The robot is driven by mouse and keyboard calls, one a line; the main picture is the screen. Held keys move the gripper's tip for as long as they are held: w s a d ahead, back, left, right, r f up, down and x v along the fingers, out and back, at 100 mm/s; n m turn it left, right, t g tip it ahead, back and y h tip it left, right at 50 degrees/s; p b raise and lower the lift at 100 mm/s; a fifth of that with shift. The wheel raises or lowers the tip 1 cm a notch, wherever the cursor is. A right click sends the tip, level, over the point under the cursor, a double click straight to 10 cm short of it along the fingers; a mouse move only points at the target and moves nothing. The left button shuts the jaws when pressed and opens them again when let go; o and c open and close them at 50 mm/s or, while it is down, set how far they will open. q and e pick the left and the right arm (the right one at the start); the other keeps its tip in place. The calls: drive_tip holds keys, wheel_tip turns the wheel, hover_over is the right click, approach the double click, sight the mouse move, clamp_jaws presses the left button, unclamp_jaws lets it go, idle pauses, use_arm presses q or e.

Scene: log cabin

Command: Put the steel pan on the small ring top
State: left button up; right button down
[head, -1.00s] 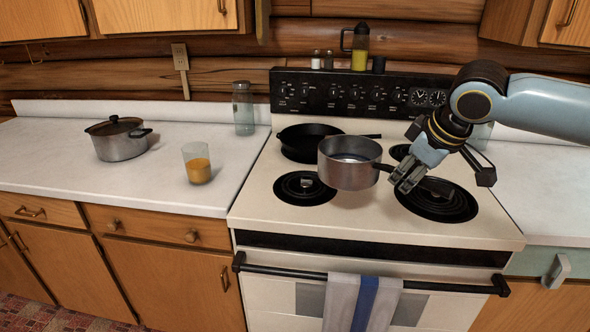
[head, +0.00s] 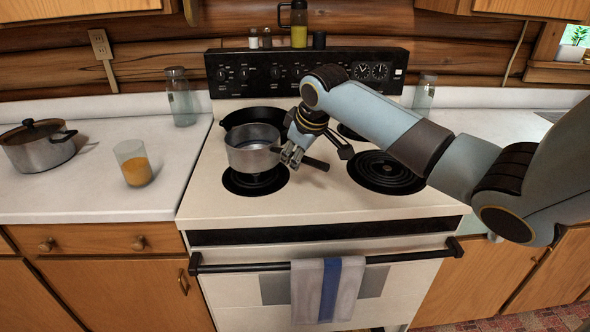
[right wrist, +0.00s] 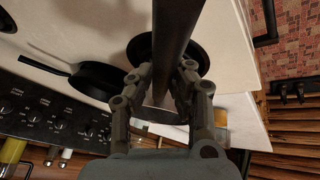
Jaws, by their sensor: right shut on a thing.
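The steel pan (head: 253,158) is upright over the back part of the front left ring (head: 256,184), a black coil smaller than the front right ring (head: 386,172). Its base hides part of that ring, and I cannot tell whether it touches the coil. My right gripper (head: 293,155) is shut on the pan's dark handle (head: 316,164), to the right of the pan. In the right wrist view the handle (right wrist: 173,40) runs between the fingers (right wrist: 163,88). My left gripper is not in view.
A black skillet (head: 237,118) sits on the rear left ring, close behind the pan. The rear right ring is partly hidden by my arm. A lidded pot (head: 40,152), a glass of orange drink (head: 134,165) and a clear bottle (head: 181,100) stand on the left counter.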

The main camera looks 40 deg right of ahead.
drive_tip(key=shift+f, duration=1.95)
drive_tip(key=c, duration=1.3)
unclamp_jaws()
drive_tip(key=shift+o, duration=0.2)
drive_tip(key=shift+r, duration=0.1)
